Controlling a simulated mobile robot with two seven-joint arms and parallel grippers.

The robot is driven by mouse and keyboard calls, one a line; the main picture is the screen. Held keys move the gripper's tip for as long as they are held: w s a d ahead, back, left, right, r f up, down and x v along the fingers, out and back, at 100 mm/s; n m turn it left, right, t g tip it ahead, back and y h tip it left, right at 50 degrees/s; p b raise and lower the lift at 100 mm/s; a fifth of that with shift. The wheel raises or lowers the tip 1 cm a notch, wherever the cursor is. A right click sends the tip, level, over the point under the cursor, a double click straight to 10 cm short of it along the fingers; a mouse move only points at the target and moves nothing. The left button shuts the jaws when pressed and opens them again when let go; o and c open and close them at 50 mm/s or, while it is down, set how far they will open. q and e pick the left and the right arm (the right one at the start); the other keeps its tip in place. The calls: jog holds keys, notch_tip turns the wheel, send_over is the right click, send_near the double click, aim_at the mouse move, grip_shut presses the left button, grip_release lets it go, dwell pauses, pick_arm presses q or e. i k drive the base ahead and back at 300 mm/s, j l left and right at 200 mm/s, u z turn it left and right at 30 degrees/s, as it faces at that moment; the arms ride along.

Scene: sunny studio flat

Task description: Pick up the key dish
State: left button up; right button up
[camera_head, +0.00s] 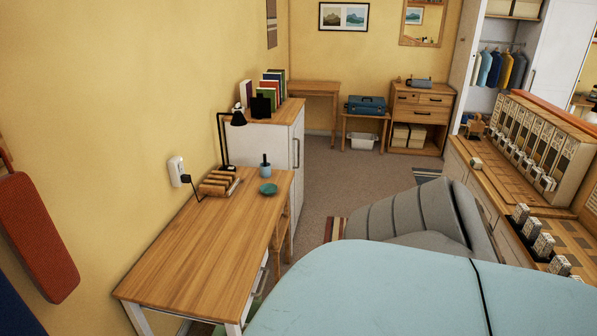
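A small round teal dish (268,188), which looks like the key dish, sits on the wooden desk (190,258) near its far right corner. It appears empty, though it is small in the view. Neither my left nor my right gripper is in view.
Beside the dish stand a blue cup (265,170), a wooden rack (217,184) and a black lamp (236,119). The desk's near part is bare. A large pale blue surface (400,295) fills the bottom right. A grey chair (420,215) stands right of the desk. Carpet (340,180) lies open beyond.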

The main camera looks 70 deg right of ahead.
aim_at(267, 189)
jog(key=z, duration=2.35)
jog(key=i+l+z, duration=0.1)
jog(key=i+z, duration=0.35)
jog(key=i, duration=3.55)
jog(key=i+u, duration=0.1)
jog(key=i, duration=0.4)
jog(key=i+l, duration=0.15)
jog(key=i, duration=0.35)
jog(key=i+l+u, duration=0.15)
jog(key=i, duration=0.35)
jog(key=i+u, duration=0.1)
jog(key=u, duration=1.6)
